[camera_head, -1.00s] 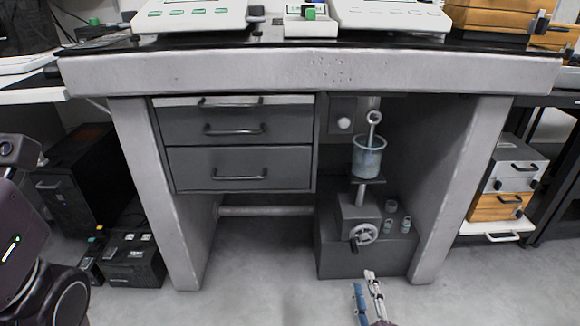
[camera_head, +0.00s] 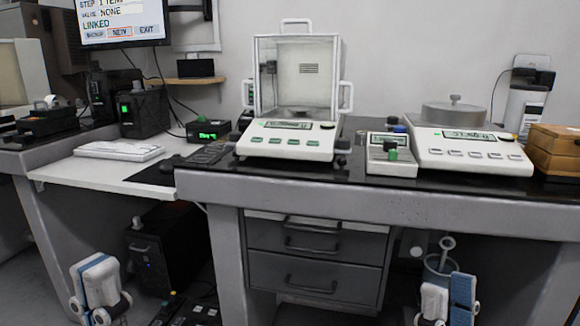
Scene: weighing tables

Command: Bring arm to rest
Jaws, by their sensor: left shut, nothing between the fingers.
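My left gripper (camera_head: 98,285) is at the lower left of the head view, in front of the white side desk and the dark computer case. Its fingers are together, with nothing between them. My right gripper (camera_head: 448,298) is at the lower right, in front of the weighing table's knee space. Most of both arms is out of view.
The weighing table (camera_head: 400,203) carries a glass-doored balance (camera_head: 290,140), a second balance (camera_head: 470,155) and wooden boxes (camera_head: 555,150). Drawers (camera_head: 315,260) hang below. A computer case (camera_head: 160,255) stands under the white desk.

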